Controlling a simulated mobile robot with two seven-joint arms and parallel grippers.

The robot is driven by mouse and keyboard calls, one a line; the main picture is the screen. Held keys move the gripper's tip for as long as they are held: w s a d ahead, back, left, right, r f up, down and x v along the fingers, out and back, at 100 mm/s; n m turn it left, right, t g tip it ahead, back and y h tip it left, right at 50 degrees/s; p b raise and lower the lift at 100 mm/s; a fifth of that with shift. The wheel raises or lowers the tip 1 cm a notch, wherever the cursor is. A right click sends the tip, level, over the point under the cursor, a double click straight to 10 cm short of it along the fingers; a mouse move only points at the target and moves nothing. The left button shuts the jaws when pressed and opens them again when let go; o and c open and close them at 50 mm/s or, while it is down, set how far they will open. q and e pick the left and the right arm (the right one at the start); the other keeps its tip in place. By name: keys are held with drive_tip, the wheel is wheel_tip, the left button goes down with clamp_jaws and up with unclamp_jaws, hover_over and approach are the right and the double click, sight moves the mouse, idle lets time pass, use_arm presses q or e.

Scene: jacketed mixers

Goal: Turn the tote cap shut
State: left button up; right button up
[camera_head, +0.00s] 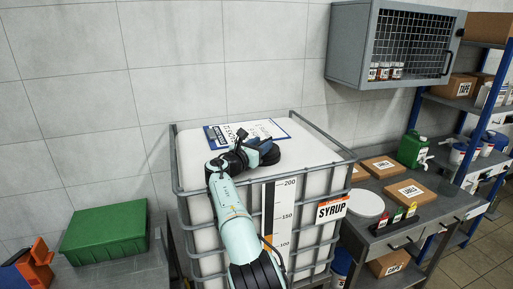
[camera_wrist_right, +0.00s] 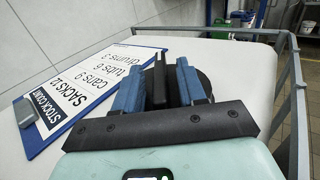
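The tote (camera_head: 310,190) is a large white tank in a grey cage, with a SYRUP label and a level scale on its front. Its black round cap (camera_head: 270,153) sits on top, partly hidden by my right gripper (camera_head: 262,145). In the wrist view the cap (camera_wrist_right: 205,76) shows as a dark disc behind the fingers, with a raised upright bar (camera_wrist_right: 160,80). My right gripper (camera_wrist_right: 160,88) has its two blue fingers on either side of this bar, with narrow dark gaps showing between. My left gripper is not in view.
A stock-count clipboard (camera_head: 220,137) lies on the tote top beside the gripper. The cage rail (camera_head: 320,131) rises around the top edge. A green box (camera_head: 105,233) stands on a table at left. A bench at right holds cartons (camera_head: 410,192) and a white round lid (camera_head: 367,203).

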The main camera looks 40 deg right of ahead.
drive_tip(key=shift+s+a+f, duration=0.1)
drive_tip(key=shift+a+f, duration=0.05)
drive_tip(key=shift+a, duration=0.2)
drive_tip(key=b+v, duration=0.3)
drive_tip(key=v, duration=0.8)
drive_tip(key=shift+s+a, duration=0.1)
drive_tip(key=shift+a, duration=0.1)
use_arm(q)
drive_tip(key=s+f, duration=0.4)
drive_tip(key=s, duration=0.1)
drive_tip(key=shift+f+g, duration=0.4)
use_arm(e)
drive_tip(key=shift+s+a, duration=0.2)
drive_tip(key=shift+a, duration=0.35)
